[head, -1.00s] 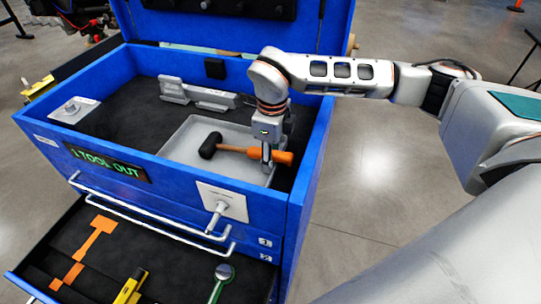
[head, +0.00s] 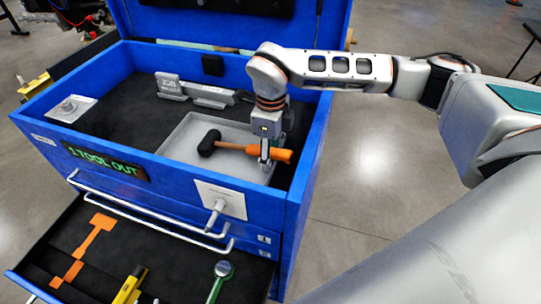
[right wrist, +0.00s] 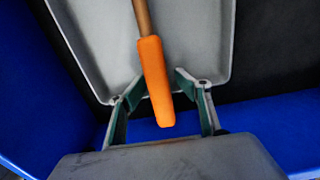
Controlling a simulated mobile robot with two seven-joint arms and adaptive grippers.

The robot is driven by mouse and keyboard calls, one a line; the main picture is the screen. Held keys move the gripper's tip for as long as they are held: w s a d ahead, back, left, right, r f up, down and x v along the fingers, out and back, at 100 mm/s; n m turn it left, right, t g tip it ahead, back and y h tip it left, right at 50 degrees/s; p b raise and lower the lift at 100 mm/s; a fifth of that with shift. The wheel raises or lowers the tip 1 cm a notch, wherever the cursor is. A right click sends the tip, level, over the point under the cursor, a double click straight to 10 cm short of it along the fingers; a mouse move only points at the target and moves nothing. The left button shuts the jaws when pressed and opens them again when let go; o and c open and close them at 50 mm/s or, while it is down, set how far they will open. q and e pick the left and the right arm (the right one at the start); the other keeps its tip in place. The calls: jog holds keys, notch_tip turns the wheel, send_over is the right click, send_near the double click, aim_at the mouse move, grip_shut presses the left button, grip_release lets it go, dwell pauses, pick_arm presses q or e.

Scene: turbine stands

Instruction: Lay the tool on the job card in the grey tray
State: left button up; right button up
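The tool is a mallet with a black head (head: 209,143) and an orange handle (head: 279,155). It lies over the grey tray (head: 187,151) in the blue chest, head to the left, handle end beyond the tray's right side. My right gripper (head: 265,161) points down at the handle. In the right wrist view the orange handle (right wrist: 154,75) runs between its two spread fingers, with a gap on each side, and the tray (right wrist: 95,35) lies below. I cannot make out a job card in the tray. My left gripper is not in view.
The blue chest walls (head: 310,150) stand close around the tray. A grey fixture (head: 207,96) lies behind it, and a small plate with a knob (head: 71,107) at the left. An open drawer (head: 165,262) below holds several tools and orange cut-outs.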

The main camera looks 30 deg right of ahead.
jog(key=shift+r+p, duration=0.4)
jog(key=shift+r, duration=0.45)
jog(key=shift+r+p, duration=0.5)
jog(key=shift+r, duration=1.8)
